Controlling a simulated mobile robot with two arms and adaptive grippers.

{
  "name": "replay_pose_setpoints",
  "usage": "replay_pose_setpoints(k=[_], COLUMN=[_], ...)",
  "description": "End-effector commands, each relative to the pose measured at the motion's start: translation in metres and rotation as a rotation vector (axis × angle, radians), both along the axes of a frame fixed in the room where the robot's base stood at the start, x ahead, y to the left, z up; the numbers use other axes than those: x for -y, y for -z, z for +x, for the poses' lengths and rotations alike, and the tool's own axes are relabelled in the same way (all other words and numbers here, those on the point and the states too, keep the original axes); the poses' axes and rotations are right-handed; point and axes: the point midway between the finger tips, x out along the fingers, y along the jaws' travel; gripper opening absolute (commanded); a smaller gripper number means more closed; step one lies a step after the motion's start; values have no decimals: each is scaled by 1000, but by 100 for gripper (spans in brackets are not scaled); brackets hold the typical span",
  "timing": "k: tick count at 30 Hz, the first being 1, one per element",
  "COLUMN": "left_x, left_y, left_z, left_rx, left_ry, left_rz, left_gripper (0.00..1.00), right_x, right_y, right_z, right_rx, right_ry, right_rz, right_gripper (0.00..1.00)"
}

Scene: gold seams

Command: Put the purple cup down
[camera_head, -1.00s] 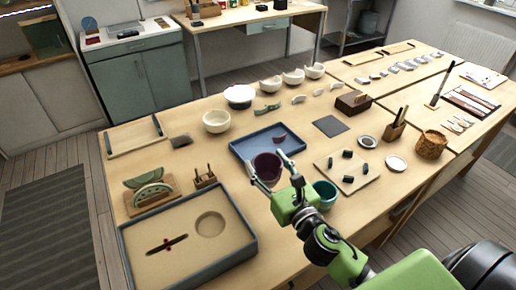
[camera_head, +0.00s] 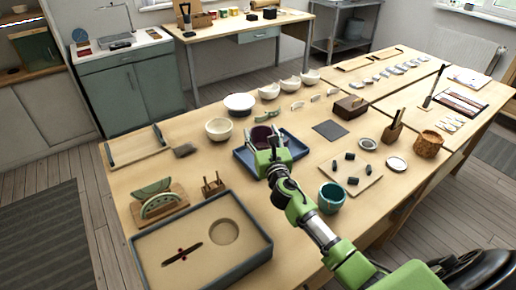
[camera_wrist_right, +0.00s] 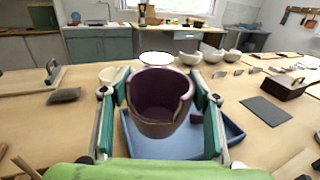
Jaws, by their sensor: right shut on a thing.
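The purple cup (camera_head: 262,138) is dark, with a broken, notched rim and a gold-coloured line along part of it. My right gripper (camera_head: 266,145) is shut on it and holds it upright over the blue tray (camera_head: 299,149). In the right wrist view the cup (camera_wrist_right: 158,103) sits between both fingers, in front of the tray (camera_wrist_right: 137,146). I cannot tell whether its base touches the tray. A small purple shard (camera_wrist_right: 197,117) lies in the tray to the cup's right. My left gripper is out of view.
A teal cup (camera_head: 331,197) stands near my right arm, below a board with several dark pieces (camera_head: 349,179). White bowls (camera_head: 219,128) stand behind the tray. A dark flat square (camera_head: 330,130) lies to its right. A large framed box (camera_head: 205,280) occupies the near left.

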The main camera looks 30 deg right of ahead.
Motion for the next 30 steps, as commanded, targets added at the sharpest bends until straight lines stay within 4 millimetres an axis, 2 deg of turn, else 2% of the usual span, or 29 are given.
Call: replay_pose_setpoints(k=[1,3,6,12,15,18,22,30], left_x=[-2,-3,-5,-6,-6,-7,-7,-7], left_y=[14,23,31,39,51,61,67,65], left_z=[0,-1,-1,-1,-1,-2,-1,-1], left_rx=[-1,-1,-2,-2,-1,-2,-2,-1], left_ry=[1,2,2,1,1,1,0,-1], left_rz=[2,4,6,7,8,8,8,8], left_gripper=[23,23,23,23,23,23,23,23], right_x=[1,3,4,6,7,7,7,7], right_y=[19,32,43,51,64,80,86,85], right_z=[8,18,29,37,44,42,42,42], right_rx=[-3,-2,-2,-1,-1,-3,-1,-1], right_ry=[2,2,0,0,0,0,-1,-1], right_rz=[4,5,3,2,3,3,1,-1], right_gripper=[37,37,37,37,37,37,37,37])
